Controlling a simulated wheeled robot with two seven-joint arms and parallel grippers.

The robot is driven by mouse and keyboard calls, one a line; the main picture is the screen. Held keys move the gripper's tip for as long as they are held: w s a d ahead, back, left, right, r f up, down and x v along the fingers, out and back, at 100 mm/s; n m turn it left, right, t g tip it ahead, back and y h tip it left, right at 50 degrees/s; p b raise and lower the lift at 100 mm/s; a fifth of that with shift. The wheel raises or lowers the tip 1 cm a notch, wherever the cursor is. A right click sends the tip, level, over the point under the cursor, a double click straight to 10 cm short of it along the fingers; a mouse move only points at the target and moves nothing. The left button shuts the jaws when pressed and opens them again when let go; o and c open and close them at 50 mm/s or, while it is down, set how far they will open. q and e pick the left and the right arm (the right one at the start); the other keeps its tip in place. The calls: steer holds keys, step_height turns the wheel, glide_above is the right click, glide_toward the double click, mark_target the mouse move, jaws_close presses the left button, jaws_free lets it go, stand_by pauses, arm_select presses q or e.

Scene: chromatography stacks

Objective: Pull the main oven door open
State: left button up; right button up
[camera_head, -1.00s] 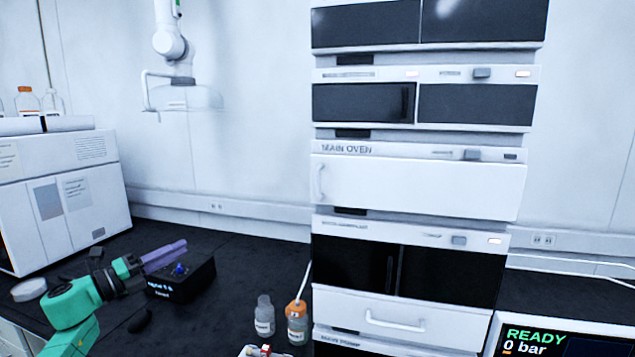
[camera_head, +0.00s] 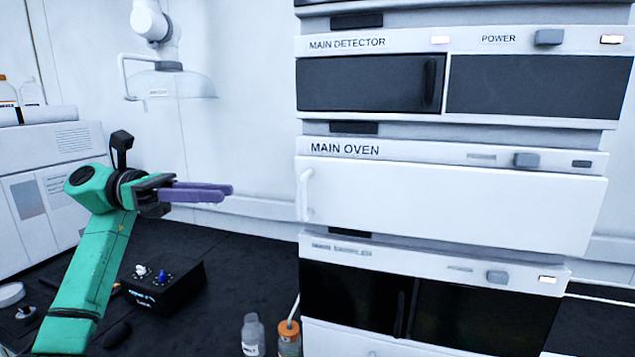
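The main oven is a white unit labelled MAIN OVEN in the middle of the stack. Its wide white door (camera_head: 450,200) is closed flat against the front. A white vertical handle (camera_head: 306,195) stands at the door's left edge. My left gripper (camera_head: 230,191) has purple fingers that point right towards the handle. It is left of the handle, apart from it, at about the same height in the picture. The two fingers overlap from this angle, so their gap is unclear. My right gripper is out of view.
The main detector (camera_head: 365,84) sits above the oven, and a dark-doored module (camera_head: 350,292) sits below it. A small black box with knobs (camera_head: 178,292) and two bottles (camera_head: 252,335) stand on the black bench. The space between gripper and handle looks clear.

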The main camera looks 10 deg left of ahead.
arm_select(q)
steer(key=d, duration=0.1)
steer(key=p, duration=0.2)
glide_toward(301, 193)
steer(key=d, duration=0.3)
steer(key=d+p, duration=0.1)
steer(key=d, duration=0.1)
steer(key=w+d+p, duration=0.1)
steer(key=d, duration=0.1)
steer(key=w+d+p, duration=0.1)
steer(key=d, duration=0.1)
steer(key=shift+w+d+f, duration=0.1)
steer(key=shift+d+f, duration=0.05)
steer(key=shift+d, duration=0.4)
steer(key=shift+s, duration=0.3)
steer(key=shift+w+f, duration=0.1)
steer(key=shift+w, duration=0.05)
jaws_close()
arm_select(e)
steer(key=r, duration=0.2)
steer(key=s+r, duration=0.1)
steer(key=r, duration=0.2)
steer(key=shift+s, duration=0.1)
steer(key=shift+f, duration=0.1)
